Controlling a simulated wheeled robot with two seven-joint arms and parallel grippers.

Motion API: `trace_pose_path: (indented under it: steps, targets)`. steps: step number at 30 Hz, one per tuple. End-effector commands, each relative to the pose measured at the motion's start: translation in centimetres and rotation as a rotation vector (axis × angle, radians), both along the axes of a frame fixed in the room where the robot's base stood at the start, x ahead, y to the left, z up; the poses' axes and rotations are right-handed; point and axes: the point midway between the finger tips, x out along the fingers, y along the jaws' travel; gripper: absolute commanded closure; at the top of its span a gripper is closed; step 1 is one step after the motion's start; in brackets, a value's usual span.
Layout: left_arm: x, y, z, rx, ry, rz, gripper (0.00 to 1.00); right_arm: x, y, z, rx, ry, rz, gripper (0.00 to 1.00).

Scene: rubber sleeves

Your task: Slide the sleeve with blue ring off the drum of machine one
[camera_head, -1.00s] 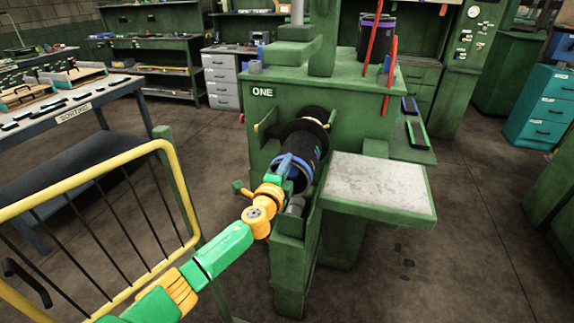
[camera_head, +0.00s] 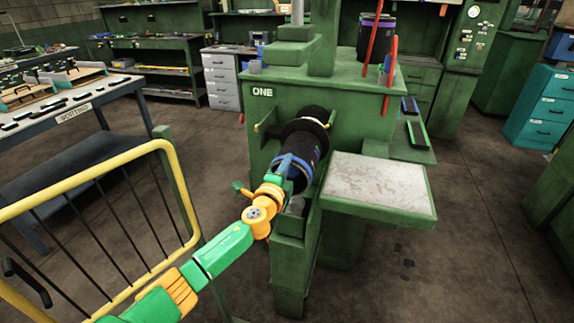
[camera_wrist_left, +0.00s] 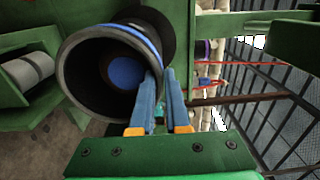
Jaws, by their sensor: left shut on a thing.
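The black sleeve with a blue ring (camera_head: 298,162) sits around the drum of machine one (camera_head: 262,125), its open end toward me. In the left wrist view the sleeve (camera_wrist_left: 75,90) shows its round mouth, with the blue drum end (camera_wrist_left: 127,73) deep inside. My left gripper (camera_head: 284,170) is at the sleeve's near end. In the wrist view its two blue fingers (camera_wrist_left: 160,92) are shut on the sleeve's wall, one inside the mouth and one outside. My right gripper is not in view.
A green side table with a worn pale top (camera_head: 375,186) stands right of the sleeve. A yellow guard rail (camera_head: 85,190) is at the left. A black container (camera_head: 376,38) and red rods stand on the machine. The floor at the lower right is clear.

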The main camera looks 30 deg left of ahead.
Motion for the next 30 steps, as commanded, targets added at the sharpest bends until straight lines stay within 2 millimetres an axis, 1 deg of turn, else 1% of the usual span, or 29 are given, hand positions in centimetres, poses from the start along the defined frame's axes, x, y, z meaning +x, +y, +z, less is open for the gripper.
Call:
trace_pose_path:
  steps: [1, 18, 27, 28, 29, 30]
  targets:
    - [-0.2, -0.2, -0.6, -0.003, 0.013, -0.004, 1.00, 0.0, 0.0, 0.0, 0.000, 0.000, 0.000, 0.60]
    - [-2.8, -0.8, -0.5, -0.004, 0.011, -0.002, 1.00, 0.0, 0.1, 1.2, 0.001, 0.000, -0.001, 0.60]
    - [-3.0, -0.8, -0.6, -0.004, 0.011, -0.001, 1.00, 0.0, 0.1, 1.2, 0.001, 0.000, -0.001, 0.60]
    - [-3.0, -0.8, -0.6, -0.004, 0.011, -0.001, 0.76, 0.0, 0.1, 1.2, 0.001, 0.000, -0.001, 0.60]
    - [-3.0, -0.8, -0.6, -0.004, 0.010, -0.001, 0.68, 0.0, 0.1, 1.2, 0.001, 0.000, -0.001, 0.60]
    - [-3.0, -0.8, -0.5, -0.003, 0.009, -0.001, 0.57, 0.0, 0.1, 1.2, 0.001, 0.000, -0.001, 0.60]
